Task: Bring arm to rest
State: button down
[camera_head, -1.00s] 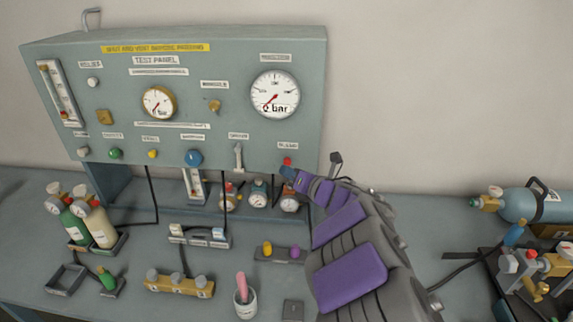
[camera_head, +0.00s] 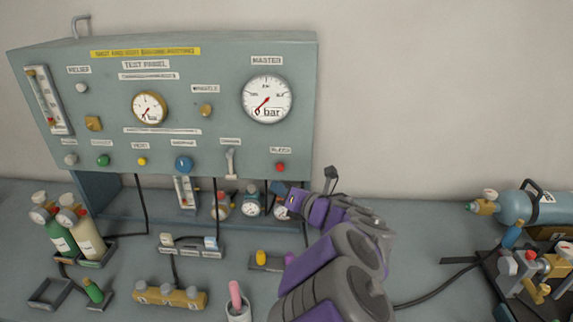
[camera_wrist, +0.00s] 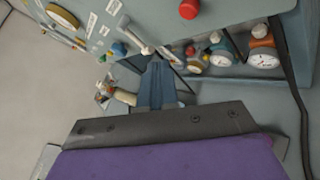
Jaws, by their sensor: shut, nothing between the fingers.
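My arm, purple and grey, reaches up from the lower right of the head view, with my gripper (camera_head: 279,187) at its far end, in front of the lower right part of the test panel (camera_head: 225,130). In the wrist view my gripper (camera_wrist: 158,72) is shut, its blue fingers together with nothing between them. The red bleed button (camera_head: 280,167) is just above the gripper tip in the head view, and the gripper is apart from it. It also shows at the top of the wrist view (camera_wrist: 189,9).
Gauged regulators (camera_head: 250,205) stand under the panel near my gripper. On the bench are small bottles (camera_head: 88,240), a brass manifold block (camera_head: 170,298) and a cup with a pink item (camera_head: 236,303). A blue cylinder (camera_head: 545,207) lies at the right. The bench between arm and cylinder is mostly clear.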

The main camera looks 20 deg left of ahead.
jog(key=w+d+r+m+t+h, duration=0.3)
jog(key=d+m+h, duration=0.15)
jog(key=d, duration=0.35)
jog(key=w+d+r+m+t+h, duration=0.3)
jog(key=d+m, duration=0.3)
jog(key=d, duration=0.2)
jog(key=s+d+m+g+h, duration=0.1)
jog(key=s+d+m+h, duration=0.2)
jog(key=d+m+h, duration=0.5)
jog(key=s+d+m+h, duration=0.1)
jog(key=s+d+m, duration=0.4)
jog(key=d, duration=0.7)
jog(key=s+d+f+m+g+h, duration=0.1)
jog(key=s+d+f+m+g, duration=0.3)
jog(key=s, duration=0.4)
jog(key=s+d+f+m+g, duration=0.25)
jog(key=s+f+m, duration=0.25)
jog(key=s+m, duration=0.25)
jog(key=s+a+f+m+g+y, duration=0.1)
jog(key=s+a+g, duration=0.3)
jog(key=s, duration=0.7)
jog(key=s+a+f+m+g+y, duration=0.2)
jog(key=s+a+f+m+g, duration=0.1)
jog(key=s, duration=0.9)
jog(key=shift+a+f+m+g, duration=0.35)
jog(key=shift+f+m+g, duration=0.35)
jog(key=shift+g, duration=0.15)
